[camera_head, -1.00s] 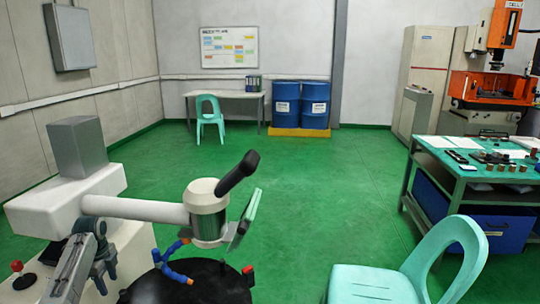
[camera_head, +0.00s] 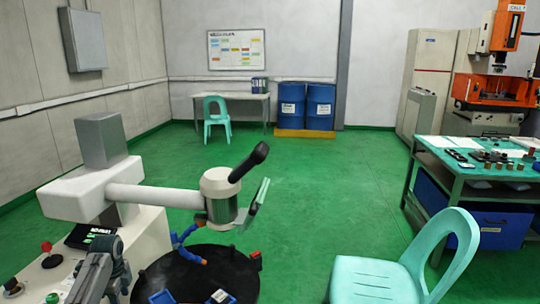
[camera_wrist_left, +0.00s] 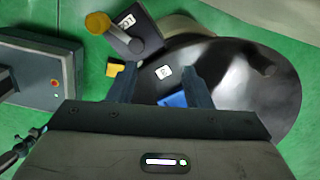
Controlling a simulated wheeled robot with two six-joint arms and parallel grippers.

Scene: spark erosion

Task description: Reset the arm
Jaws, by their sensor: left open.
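The task names no object, only the arm. My left arm (camera_head: 100,272) rises at the lower left of the head view, in front of a white machine; its gripper end is not clearly seen there. In the left wrist view my left gripper (camera_wrist_left: 158,80) has its two dark fingers apart, with nothing gripped between them. Beyond the fingers lies a round black table top (camera_wrist_left: 230,85), with a blue item (camera_wrist_left: 173,99) partly hidden behind the right finger. My right gripper is in neither view.
The white machine's horizontal arm (camera_head: 155,195) reaches over the round black table (camera_head: 190,278). A mint chair (camera_head: 385,275) stands at front right, near a workbench (camera_head: 455,170) with small parts. Blue drums (camera_head: 320,105) stand at the back. Green floor is open in the middle.

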